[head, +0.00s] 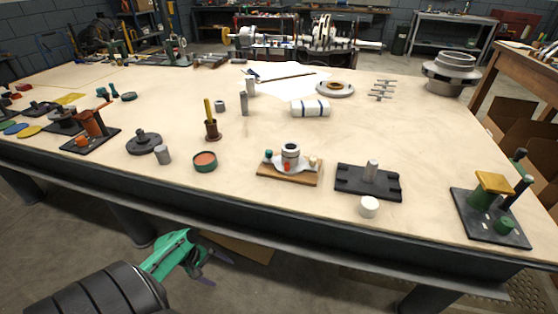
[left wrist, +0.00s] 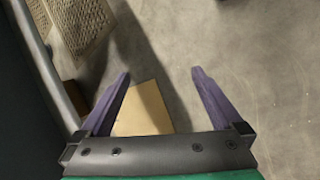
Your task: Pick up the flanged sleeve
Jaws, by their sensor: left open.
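My left gripper (head: 212,268) is open and empty in front of the table, below the level of its top. In the left wrist view its two purple fingers (left wrist: 161,85) are spread apart over the floor, with nothing between them. Several flanged parts stand on the table, and I cannot tell for sure which is the flanged sleeve. A brown sleeve-like part (head: 212,134) with a wider foot stands upright left of centre, with a yellow rod in it. A dark flanged disc with a hub (head: 143,143) lies further left. My right gripper is not in view.
The table's front edge (head: 250,200) lies between my gripper and the parts. Cardboard (left wrist: 147,110) lies on the floor.

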